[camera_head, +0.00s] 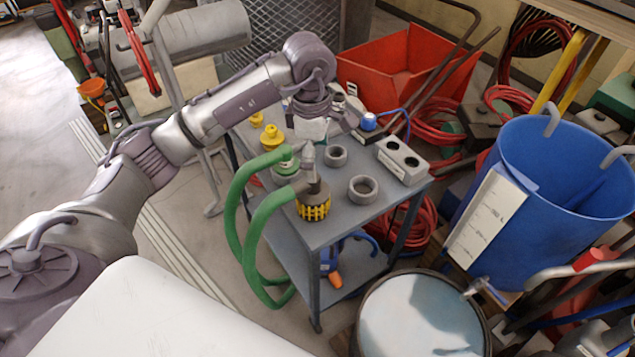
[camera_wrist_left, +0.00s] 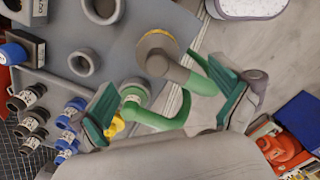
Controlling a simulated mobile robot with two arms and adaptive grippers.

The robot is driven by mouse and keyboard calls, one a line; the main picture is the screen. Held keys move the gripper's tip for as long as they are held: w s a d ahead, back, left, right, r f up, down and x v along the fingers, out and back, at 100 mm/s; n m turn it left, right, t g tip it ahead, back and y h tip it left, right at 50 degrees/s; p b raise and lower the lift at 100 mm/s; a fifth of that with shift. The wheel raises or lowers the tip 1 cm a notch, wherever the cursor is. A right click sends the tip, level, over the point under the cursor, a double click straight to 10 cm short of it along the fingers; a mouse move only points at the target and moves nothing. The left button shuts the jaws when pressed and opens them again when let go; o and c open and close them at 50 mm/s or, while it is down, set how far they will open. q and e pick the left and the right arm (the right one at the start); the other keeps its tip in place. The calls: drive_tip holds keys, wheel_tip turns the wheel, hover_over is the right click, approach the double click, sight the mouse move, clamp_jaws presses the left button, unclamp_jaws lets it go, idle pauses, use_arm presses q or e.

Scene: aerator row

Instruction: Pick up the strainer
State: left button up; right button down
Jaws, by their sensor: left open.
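The strainer (camera_head: 313,207), a short round body with a yellow and black basket, stands on the grey cart top (camera_head: 335,228) near its front edge. A green hose (camera_head: 258,215) loops beside it over the cart's left side. In the left wrist view the strainer (camera_wrist_left: 157,48) shows from above, with a grey elbow leading to green hose. My left gripper (camera_head: 312,135) is above the cart, behind the strainer in the head view. In the left wrist view its fingers (camera_wrist_left: 172,105) are wide apart, with green hose parts below between them and nothing gripped. My right gripper is not seen.
Two grey rings (camera_head: 363,190) (camera_head: 336,156), a grey block with holes (camera_head: 402,160) and yellow fittings (camera_head: 270,137) are on the cart. A blue tub (camera_head: 540,190) and a round drum (camera_head: 420,310) stand at the right and front. Floor is clear to the left.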

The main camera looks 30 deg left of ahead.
sight(312, 194)
use_arm(q)
drive_tip(key=shift+y, duration=0.3)
drive_tip(key=f, duration=0.2)
drive_tip(key=a+f, duration=0.1)
drive_tip(key=f, duration=0.4)
drive_tip(key=shift+a+f+p, duration=0.15)
drive_tip(key=shift+f+p, duration=0.2)
drive_tip(key=shift+p, duration=0.05)
drive_tip(key=shift+w+f+p, duration=0.15)
drive_tip(key=shift+f+p, duration=0.15)
drive_tip(key=shift+f, duration=1.1)
drive_tip(key=shift+w+f+p, duration=0.1)
drive_tip(key=shift+f+p, duration=0.2)
drive_tip(key=shift+f, duration=1.05)
drive_tip(key=shift+c, duration=0.2)
drive_tip(key=c, duration=1.3)
drive_tip(key=shift+r, duration=0.1)
